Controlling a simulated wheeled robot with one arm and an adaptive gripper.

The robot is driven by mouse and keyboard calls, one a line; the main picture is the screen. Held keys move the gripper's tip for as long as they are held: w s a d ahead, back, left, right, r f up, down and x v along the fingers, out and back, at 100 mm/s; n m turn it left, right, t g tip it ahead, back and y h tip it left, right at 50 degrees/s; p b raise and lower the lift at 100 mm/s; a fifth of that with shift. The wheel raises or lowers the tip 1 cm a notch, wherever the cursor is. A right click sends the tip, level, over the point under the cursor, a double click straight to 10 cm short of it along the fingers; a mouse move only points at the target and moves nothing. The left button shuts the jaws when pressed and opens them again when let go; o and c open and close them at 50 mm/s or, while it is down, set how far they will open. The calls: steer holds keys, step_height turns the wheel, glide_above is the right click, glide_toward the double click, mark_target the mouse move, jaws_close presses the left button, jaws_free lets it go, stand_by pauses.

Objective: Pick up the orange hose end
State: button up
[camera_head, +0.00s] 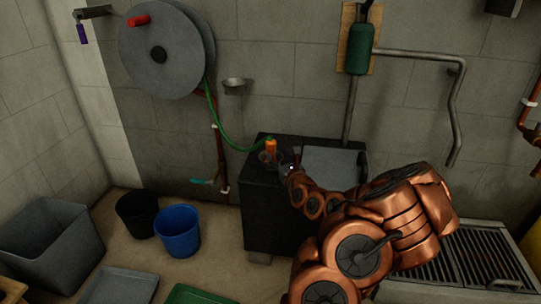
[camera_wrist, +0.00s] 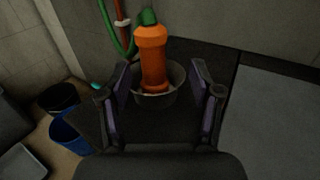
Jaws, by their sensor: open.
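The orange hose end (camera_head: 271,147) stands upright on the dark cabinet (camera_head: 262,191), with the green hose (camera_head: 226,135) joined to its top. In the wrist view the orange hose end (camera_wrist: 152,58) rises from a small grey cup (camera_wrist: 172,88), and its lower end shows inside the cup's rim. My gripper (camera_head: 286,164) is just right of it in the head view. In the wrist view my gripper (camera_wrist: 160,88) is open, one finger on each side of the hose end and cup, with gaps on both sides. I cannot tell whether the fingers reach level with it.
A grey hose reel (camera_head: 160,55) hangs on the wall at the left. A grey basin (camera_head: 334,166) is right of the cup on the cabinet. Black (camera_head: 137,213) and blue (camera_head: 178,231) buckets stand on the floor. A pipe (camera_head: 221,160) runs down the wall behind.

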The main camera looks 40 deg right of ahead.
mark_target(272, 152)
steer(key=shift+w+d+f+b, duration=0.15)
steer(key=shift+w+b, duration=0.25)
steer(key=shift+w, duration=0.35)
steer(key=shift+w+d+f+b, duration=0.1)
steer(key=shift+w+b, duration=0.3)
steer(key=shift+w, duration=0.35)
steer(key=shift+w+d+f+b, duration=0.15)
steer(key=shift+w+b, duration=0.25)
steer(key=shift+w, duration=0.35)
steer(key=shift+x, duration=0.85)
steer(key=shift+d+r, duration=0.1)
steer(key=shift+r, duration=0.05)
jaws_close()
